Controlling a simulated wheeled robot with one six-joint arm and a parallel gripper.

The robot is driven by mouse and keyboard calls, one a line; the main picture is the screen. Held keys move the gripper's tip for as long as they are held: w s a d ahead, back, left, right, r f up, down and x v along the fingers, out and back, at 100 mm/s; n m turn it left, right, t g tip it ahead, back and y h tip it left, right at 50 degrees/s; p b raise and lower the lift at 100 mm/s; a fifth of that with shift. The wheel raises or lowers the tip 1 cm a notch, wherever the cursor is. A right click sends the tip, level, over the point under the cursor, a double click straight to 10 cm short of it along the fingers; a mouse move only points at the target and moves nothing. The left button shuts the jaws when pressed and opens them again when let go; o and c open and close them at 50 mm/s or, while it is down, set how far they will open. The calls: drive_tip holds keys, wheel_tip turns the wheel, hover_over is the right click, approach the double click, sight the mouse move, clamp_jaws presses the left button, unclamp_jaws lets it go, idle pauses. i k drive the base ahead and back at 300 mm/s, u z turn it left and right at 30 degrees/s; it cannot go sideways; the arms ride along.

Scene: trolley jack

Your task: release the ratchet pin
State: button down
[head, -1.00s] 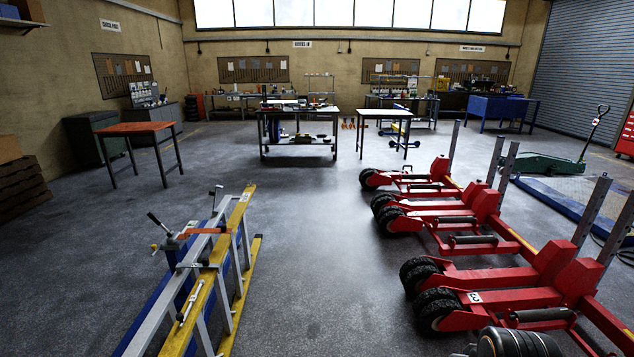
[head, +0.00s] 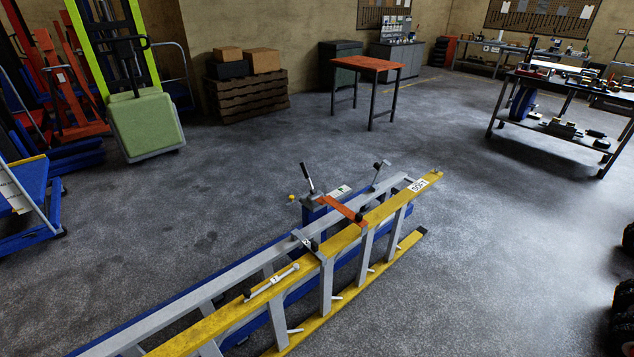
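No trolley jack with a clear ratchet pin can be made out. A long blue, grey and yellow ladder-like frame (head: 330,265) lies on the floor in the lower middle. A small yellow knob (head: 292,198) sits left of the levers. A silver rod (head: 272,284) lies along the yellow rail. Which of these is the pin I cannot tell. My gripper is not in view.
Boxes sit on stacked pallets (head: 246,95). An orange-topped table (head: 368,65) and a workbench (head: 560,115) stand behind. Open floor surrounds the frame.

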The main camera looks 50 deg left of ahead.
sight(291, 197)
drive_tip(key=u, duration=0.4)
drive_tip(key=i, duration=1.65)
drive_tip(key=u, duration=1.65)
drive_tip(key=i, duration=0.95)
drive_tip(key=u, duration=1.2)
drive_tip(key=i, duration=0.25)
drive_tip(key=u, duration=0.25)
